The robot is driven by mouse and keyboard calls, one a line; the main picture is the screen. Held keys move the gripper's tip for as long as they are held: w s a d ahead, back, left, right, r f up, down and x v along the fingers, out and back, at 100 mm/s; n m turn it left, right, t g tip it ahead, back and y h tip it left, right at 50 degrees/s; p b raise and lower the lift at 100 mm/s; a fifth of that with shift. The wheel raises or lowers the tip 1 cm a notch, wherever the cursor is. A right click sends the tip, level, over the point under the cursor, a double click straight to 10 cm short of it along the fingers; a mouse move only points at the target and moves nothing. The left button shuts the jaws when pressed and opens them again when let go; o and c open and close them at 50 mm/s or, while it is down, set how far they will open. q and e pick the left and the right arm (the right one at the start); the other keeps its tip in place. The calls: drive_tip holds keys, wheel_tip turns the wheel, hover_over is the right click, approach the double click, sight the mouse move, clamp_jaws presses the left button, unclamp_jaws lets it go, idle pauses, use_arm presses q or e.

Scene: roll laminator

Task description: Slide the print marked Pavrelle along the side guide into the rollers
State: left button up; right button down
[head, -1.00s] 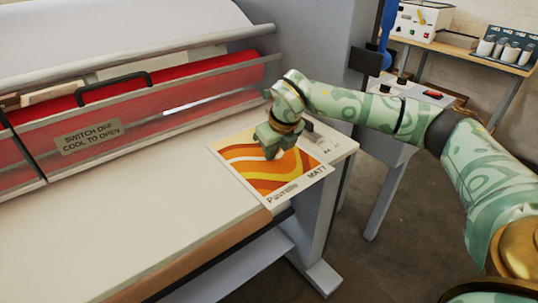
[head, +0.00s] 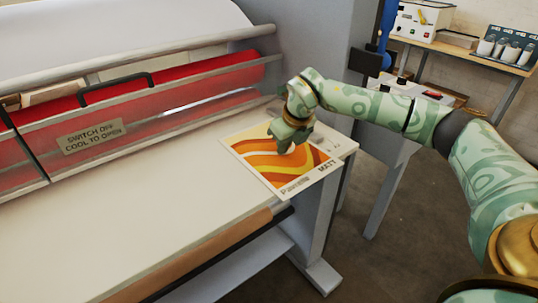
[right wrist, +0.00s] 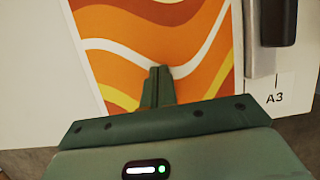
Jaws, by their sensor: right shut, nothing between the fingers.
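The print marked Pavrelle (head: 262,166), with orange, red and yellow waves and the word MATT, lies flat near the right end of the feed table. My right gripper (head: 287,148) is shut and empty, fingertips down on the print. In the right wrist view the shut fingers (right wrist: 158,88) are over the print (right wrist: 120,62). The side guide (right wrist: 262,35), a metal strip with a dark block, runs close along the print's right edge; I cannot tell whether they touch. The red rollers (head: 205,84) lie beyond the print's far edge, behind a guard. My left gripper is out of view.
The feed table (head: 130,215) is clear left of the print. A grey machine end (head: 310,45) rises at the back. A side bench (head: 470,50) stands farther right.

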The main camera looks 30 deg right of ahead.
sight(266, 138)
drive_tip(key=shift+d, duration=0.1)
drive_tip(key=shift+d+p, duration=0.15)
drive_tip(key=shift+p, duration=0.2)
drive_tip(key=shift+w, duration=0.1)
drive_tip(key=shift+w, duration=1.95)
drive_tip(key=shift+w+f+b, duration=0.1)
drive_tip(key=shift+w+b, duration=0.7)
drive_tip(key=shift+w, duration=1.15)
